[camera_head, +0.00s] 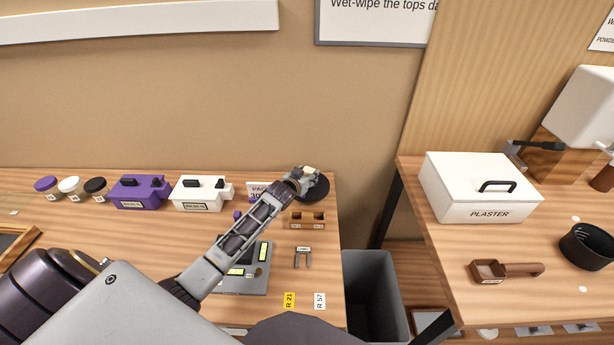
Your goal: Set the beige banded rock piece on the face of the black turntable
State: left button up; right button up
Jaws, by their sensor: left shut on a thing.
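My left gripper (306,174) reaches to the back right corner of the left bench. It is shut on the beige banded rock piece (309,169), of which only a small pale part shows between the fingers. The black turntable (319,188) is a dark round disc under and just right of the gripper, partly hidden by it. I cannot tell whether the rock touches the turntable's face. My right gripper is not in view.
White (201,193) and purple (140,192) boxes stand left. A grey bin (375,295) fills the gap before the right bench, with its plaster box (480,190).

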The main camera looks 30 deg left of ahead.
pick_arm(q)
jog(key=o, duration=1.2)
jog(key=shift+f, duration=0.1)
jog(key=shift+s, duration=0.1)
